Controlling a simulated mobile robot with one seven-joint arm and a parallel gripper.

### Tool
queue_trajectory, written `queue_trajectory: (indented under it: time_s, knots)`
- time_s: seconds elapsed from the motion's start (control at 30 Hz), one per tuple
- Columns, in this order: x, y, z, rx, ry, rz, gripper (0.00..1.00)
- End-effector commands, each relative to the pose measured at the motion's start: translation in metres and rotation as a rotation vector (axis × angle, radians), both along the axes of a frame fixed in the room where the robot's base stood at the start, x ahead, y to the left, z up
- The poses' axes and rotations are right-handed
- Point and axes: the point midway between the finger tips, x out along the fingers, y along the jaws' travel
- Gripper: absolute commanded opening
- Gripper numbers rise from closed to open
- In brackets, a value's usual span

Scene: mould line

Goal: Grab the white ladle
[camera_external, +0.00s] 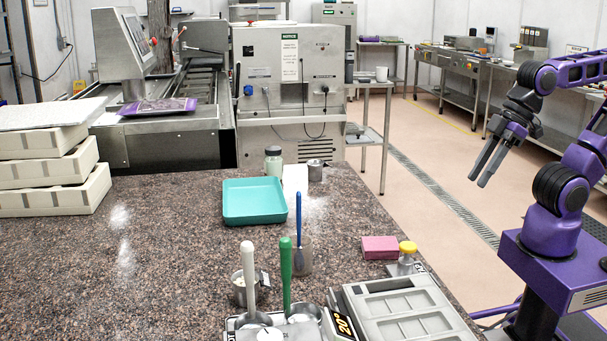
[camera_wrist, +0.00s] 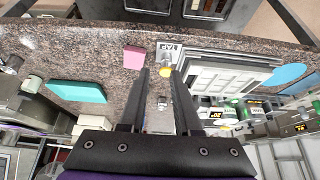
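The white ladle (camera_external: 248,275) stands with its long white handle upright at the front of the counter, its bowl low at the picture's bottom edge. Just right of it is a ladle with a green handle (camera_external: 286,270). My gripper (camera_external: 479,181) hangs in the air at the right, pointing down and left, well away from the white ladle. In the wrist view my gripper (camera_wrist: 161,72) shows two dark fingers spread apart with nothing held between them. I cannot make out the white ladle clearly in the wrist view.
A blue-handled scraper (camera_external: 299,220), grey mould trays (camera_external: 400,308), a pink block (camera_external: 380,247) and a yellow-capped jar (camera_external: 407,258) stand near the ladles. A metal cup (camera_external: 240,292) is beside the white handle. A teal tray (camera_external: 254,201) lies behind. The counter's left middle is clear.

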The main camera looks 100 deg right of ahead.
Motion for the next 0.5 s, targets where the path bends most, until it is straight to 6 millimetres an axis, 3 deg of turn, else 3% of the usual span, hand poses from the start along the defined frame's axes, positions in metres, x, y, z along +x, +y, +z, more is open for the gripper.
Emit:
queue_trajectory:
  time_s: [0.17,0.33,0.5]
  knots:
    - [0.023,0.015,0.028,0.202,-0.038,-0.071,0.32]
    - [0.079,0.032,0.098,0.679,-0.063,-0.278,0.32]
    - [0.147,0.023,0.174,1.161,-0.017,-0.534,0.32]
